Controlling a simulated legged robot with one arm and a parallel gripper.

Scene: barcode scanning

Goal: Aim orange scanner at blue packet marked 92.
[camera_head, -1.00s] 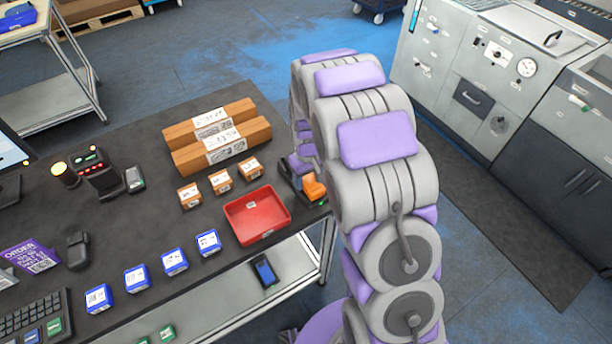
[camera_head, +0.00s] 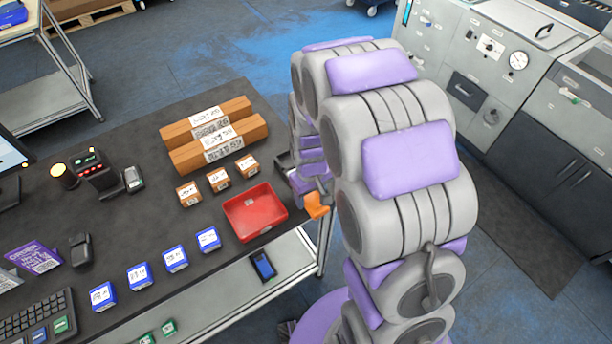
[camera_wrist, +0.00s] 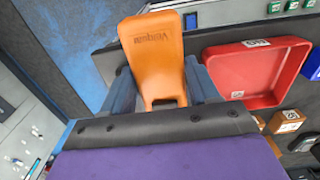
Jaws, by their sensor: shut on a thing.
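My gripper (camera_wrist: 162,88) is shut on the orange scanner (camera_wrist: 152,45), which also shows in the head view (camera_head: 316,206) at the table's right edge. Its fingers lie on both sides of the scanner. Blue packets with white labels stand in a slanting row on the table: one near the red tray (camera_head: 208,239), then others (camera_head: 175,259), (camera_head: 139,276) and (camera_head: 103,296) toward the keyboard. Their numbers are too small to read, so I cannot tell which is marked 92. A blue packet (camera_wrist: 313,66) shows at the wrist view's right edge.
The red tray (camera_head: 229,222) lies between scanner and packets; its rim shows in the wrist view (camera_wrist: 212,58). Small orange boxes (camera_head: 218,180) and long cartons (camera_head: 208,150) stand behind. A lower shelf (camera_head: 290,262) holds a blue-screened device (camera_head: 263,265).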

